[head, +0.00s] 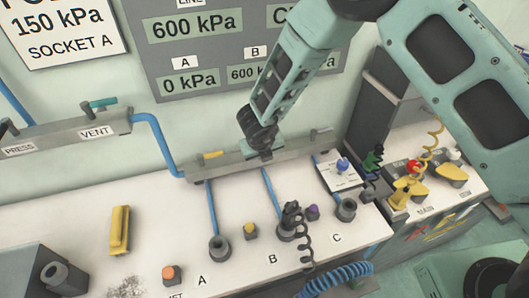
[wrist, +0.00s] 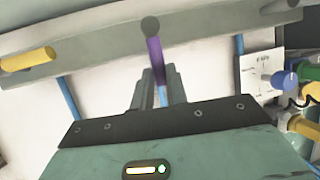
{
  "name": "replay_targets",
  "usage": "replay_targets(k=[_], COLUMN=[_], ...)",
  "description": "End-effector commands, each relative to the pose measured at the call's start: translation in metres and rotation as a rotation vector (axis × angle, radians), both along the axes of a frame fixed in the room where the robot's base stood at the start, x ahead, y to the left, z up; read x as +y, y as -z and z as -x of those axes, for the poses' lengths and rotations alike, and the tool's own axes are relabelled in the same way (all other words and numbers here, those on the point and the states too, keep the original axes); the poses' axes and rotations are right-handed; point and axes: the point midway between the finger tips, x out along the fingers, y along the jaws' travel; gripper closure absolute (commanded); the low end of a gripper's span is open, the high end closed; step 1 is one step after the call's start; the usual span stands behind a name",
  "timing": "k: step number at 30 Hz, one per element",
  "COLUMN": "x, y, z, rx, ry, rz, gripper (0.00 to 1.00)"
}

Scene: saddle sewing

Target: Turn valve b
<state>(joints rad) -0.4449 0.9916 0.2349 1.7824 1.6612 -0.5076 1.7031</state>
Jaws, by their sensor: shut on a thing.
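Valve b is the middle valve on the grey manifold bar. Its purple handle (wrist: 154,58) shows in the wrist view, running from a round grey pivot toward my gripper (wrist: 158,88), across the bar and roughly in line with the blue hose below. My two fingers are shut on the handle's near end, one on each side. In the head view my gripper (head: 265,152) is at the middle of the bar (head: 233,163) and hides the purple handle. The wall panel (head: 200,57) reads 0 kPa under A and 600 under B, partly covered by my arm.
Valve handles flank this one: yellow (wrist: 28,60) at left, grey (wrist: 280,9) at right, both lying along the bar. Blue hoses run down to sockets A, B and C.

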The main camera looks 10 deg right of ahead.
Motion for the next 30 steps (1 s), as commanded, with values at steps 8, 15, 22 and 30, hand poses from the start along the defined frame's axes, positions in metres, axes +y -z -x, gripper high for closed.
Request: replay_targets(k=[8, 15, 22, 30], x=[0.001, 0.001, 0.002, 0.008], y=[-0.001, -0.001, -0.011, -0.061], z=[-0.001, -0.001, 0.003, 0.026], rx=[-0.003, -0.002, -0.002, -0.006], ry=[0.0, 0.0, 0.0, 0.0], rz=[-0.003, -0.003, -0.005, -0.005], gripper=[0.68, 0.63, 0.63, 0.63])
